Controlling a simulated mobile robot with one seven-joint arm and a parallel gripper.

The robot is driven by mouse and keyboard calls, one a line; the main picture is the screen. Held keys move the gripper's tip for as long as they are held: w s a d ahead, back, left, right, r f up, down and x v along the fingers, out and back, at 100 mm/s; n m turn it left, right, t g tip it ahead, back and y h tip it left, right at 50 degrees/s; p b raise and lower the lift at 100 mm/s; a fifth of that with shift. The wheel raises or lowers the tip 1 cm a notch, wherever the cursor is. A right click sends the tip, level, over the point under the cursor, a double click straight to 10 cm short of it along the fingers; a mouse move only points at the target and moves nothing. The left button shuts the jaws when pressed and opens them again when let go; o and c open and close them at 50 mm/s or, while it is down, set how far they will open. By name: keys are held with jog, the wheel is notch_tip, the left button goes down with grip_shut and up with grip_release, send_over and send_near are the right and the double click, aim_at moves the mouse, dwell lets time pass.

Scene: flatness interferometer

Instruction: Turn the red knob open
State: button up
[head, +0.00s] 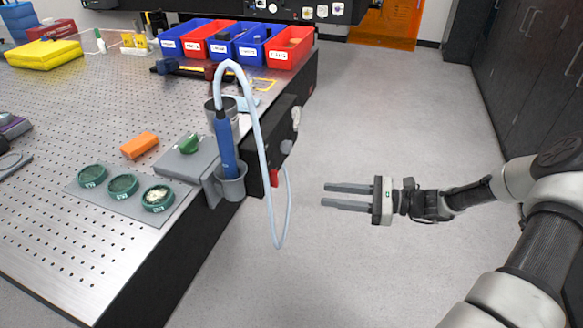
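A small red part (274,179), which looks like the red knob, sits low on the dark panel on the bench's right side. A pale hose (266,150) loops down in front of and beside it, so its shape and turn position are hard to make out. My gripper (323,195) is to the right of it over the floor, fingers pointing left, with a visible gap between them. It is open, empty and apart from the panel and hose.
The perforated metal bench (60,125) fills the left. A blue handle (225,145) stands in a grey cup (232,188) at its edge, joined to the hose. White round fittings (287,147) project from the panel. The floor around my gripper is clear.

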jog(key=w+d+m+t, duration=0.2)
jog(key=b, duration=0.3)
send_near(273, 175)
jog(key=x, duration=0.7)
jog(key=shift+w+a+f+y, duration=0.2)
jog(key=shift+w+f+y, duration=0.15)
jog(key=shift+w, duration=0.2)
jog(key=c, duration=0.8)
